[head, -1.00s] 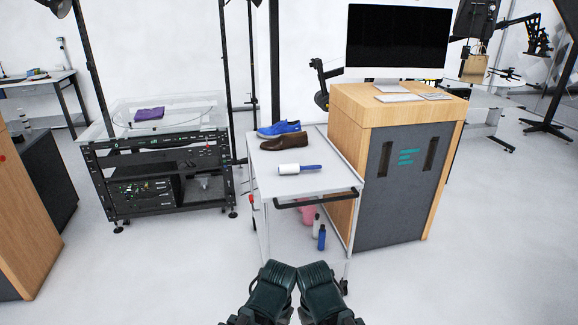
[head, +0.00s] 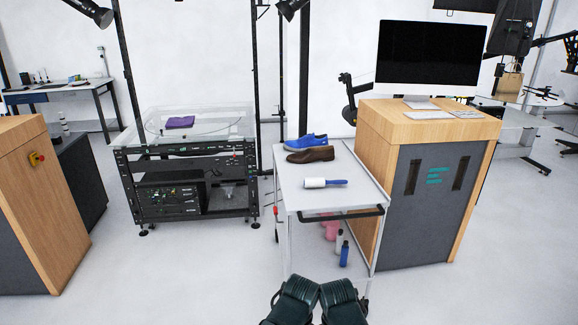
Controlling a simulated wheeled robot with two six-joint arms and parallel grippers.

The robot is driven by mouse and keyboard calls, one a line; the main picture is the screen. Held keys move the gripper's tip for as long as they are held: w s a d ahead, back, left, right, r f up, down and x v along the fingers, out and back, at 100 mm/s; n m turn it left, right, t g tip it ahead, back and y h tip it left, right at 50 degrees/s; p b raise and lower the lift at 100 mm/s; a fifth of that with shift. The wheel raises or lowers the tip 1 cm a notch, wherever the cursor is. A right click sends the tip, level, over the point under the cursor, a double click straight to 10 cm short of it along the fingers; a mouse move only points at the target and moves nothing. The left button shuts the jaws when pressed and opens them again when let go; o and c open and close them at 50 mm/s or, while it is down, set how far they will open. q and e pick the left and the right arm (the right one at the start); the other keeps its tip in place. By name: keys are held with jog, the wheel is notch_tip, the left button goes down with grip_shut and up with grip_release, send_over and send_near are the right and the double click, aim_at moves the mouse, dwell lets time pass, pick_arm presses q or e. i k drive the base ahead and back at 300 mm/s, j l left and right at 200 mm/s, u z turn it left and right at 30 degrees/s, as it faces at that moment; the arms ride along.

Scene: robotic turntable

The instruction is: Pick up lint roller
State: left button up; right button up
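The lint roller (head: 322,183) lies on the top of a white cart (head: 340,202). Its white roll points left and its blue handle points right. My two dark arms show side by side at the bottom of the head view, below and in front of the cart and well short of the lint roller. The fingertips of both grippers cannot be made out, so whether they are open or shut does not show.
A blue shoe (head: 306,142) and a brown shoe (head: 311,155) sit behind the roller. A black handle bar (head: 341,214) crosses the cart's front. Bottles (head: 344,253) stand on its lower shelf. A wooden cabinet (head: 438,130) adjoins on the right. The floor (head: 190,275) at left is clear.

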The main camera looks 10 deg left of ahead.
aim_at(308, 182)
jog(key=i+l, duration=1)
jog(key=i, duration=0.2)
jog(key=i+l, duration=1)
jog(key=i, duration=0.2)
